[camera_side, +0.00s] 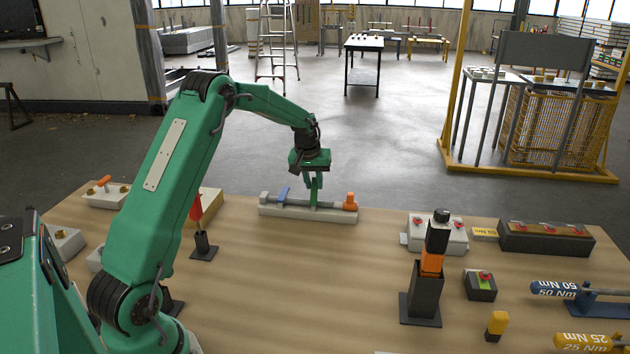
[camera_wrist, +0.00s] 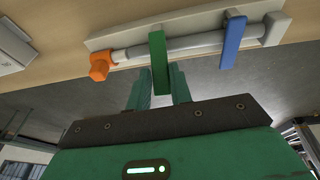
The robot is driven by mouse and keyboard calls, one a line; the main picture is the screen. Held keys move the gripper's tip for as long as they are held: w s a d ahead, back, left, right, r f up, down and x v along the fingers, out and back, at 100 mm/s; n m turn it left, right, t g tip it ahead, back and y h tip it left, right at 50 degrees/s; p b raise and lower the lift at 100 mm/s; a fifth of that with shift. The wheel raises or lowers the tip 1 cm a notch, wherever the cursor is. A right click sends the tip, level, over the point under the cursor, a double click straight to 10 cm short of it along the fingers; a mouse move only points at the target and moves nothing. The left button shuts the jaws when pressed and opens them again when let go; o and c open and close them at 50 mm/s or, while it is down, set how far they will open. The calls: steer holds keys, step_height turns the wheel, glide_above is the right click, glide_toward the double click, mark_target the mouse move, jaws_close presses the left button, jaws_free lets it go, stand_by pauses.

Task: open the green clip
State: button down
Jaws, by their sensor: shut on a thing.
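The green clip (camera_wrist: 158,62) sits on a grey rod (camera_wrist: 195,43), which lies along a pale base (camera_wrist: 170,25). In the wrist view the clip reaches from the rod down between the two fingers of my gripper (camera_wrist: 160,88). My gripper, also in the side view (camera_side: 314,182), is shut on the green clip. In the side view, clip and fingers are both green and hard to tell apart. A blue clip (camera_wrist: 233,40) crosses the same rod, also in the side view (camera_side: 282,194). An orange end piece (camera_wrist: 100,66) caps the rod, at the right in the side view (camera_side: 350,202).
The pale base (camera_side: 308,214) lies near the table's back edge. A black holder with an orange-banded block (camera_side: 432,262), a grey box (camera_side: 440,234) and torque wrenches (camera_side: 568,290) stand to the right. A red-handled tool (camera_side: 196,208) stands left. The table middle is clear.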

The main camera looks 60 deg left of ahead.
steer(key=shift+s+d+f, duration=0.3)
steer(key=shift+s+d, duration=0.1)
steer(key=shift+d, duration=0.35)
steer(key=shift+s+f, duration=0.1)
stand_by(1.1)
steer(key=c, duration=1.3)
jaws_free()
steer(key=shift+a+r, duration=0.1)
steer(key=shift+r, duration=0.1)
steer(key=shift+r, duration=0.7)
steer(key=shift+v, duration=3.2)
steer(key=shift+s, duration=0.1)
